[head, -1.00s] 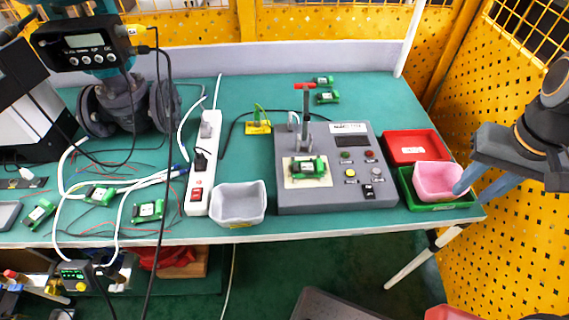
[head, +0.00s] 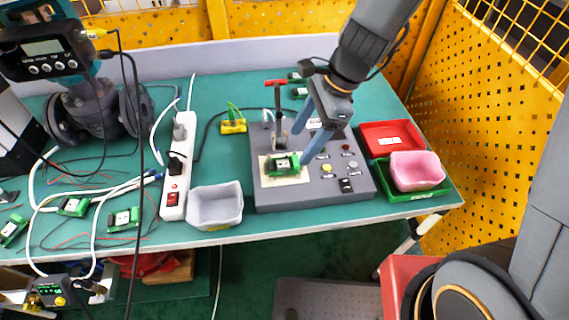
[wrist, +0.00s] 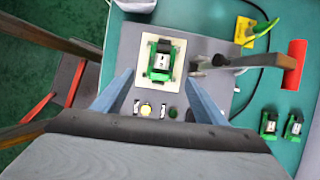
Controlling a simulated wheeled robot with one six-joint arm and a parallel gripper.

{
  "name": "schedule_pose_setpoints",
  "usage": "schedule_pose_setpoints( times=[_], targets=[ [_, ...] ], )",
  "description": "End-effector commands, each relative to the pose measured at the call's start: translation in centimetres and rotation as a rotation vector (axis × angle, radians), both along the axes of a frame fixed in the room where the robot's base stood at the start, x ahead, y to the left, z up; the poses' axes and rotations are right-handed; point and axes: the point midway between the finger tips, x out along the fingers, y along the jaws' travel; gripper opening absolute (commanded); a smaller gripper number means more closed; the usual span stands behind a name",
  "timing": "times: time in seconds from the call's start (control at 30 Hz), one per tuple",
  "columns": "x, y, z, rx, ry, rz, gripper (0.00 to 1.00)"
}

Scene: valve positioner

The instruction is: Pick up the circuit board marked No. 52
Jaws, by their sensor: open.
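Several green circuit boards with white labels are in view; I cannot read No. 52 on any. One board (head: 283,164) sits on the pale pad of the grey test fixture (head: 310,195); it also shows in the wrist view (wrist: 160,61). Two boards lie behind the fixture, one (head: 299,92) partly hidden by my arm; both show at right in the wrist view (wrist: 269,125). More boards (head: 72,206) (head: 124,219) (head: 12,231) lie at the left. My gripper (head: 304,144) is open and empty above the fixture, its blue fingers spread either side of the pad's board in the wrist view (wrist: 161,78).
A clamp lever with a red handle (head: 275,83) stands upright beside the pad's board. A grey bin (head: 215,207) is left of the fixture. Red (head: 392,138) and green (head: 400,194) trays, with a pink bin (head: 416,170), are at right. Cables cross the left side.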

Motion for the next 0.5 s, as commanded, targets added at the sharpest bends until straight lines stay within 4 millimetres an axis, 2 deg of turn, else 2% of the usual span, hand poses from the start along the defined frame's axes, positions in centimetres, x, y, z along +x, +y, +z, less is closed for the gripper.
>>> schedule_pose_setpoints(
  times=[0.5],
  targets=[
    [-0.5, 2.5, -4.8, 0.004, 0.018, -0.024, 0.66]
  ],
)
